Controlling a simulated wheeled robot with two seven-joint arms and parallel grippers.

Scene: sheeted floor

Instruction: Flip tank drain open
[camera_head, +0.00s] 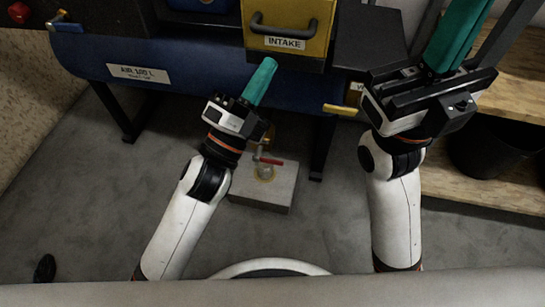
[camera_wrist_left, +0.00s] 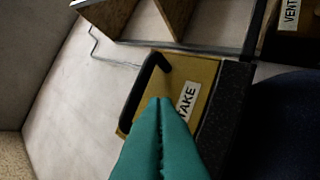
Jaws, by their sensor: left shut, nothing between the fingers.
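The blue tank (camera_head: 190,65) lies across the back, with a label on its left part reading AIR 100 L. Beneath it a small valve with a red lever (camera_head: 268,161) stands above a pale block (camera_head: 280,192); my left wrist is close to its left. My left gripper (camera_head: 268,65) is shut and empty, its teal fingers in front of the tank, just below the yellow INTAKE box (camera_head: 290,20). In the left wrist view the shut fingertips (camera_wrist_left: 165,103) overlap the INTAKE box (camera_wrist_left: 195,75). My right gripper (camera_head: 478,5) points up at the right, its teal fingers together and tips near the frame edge.
Wooden shelves (camera_head: 500,195) and a black bin (camera_head: 485,155) stand at right. Dark tank legs (camera_head: 323,145) reach the floor. Floor at left is mostly open.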

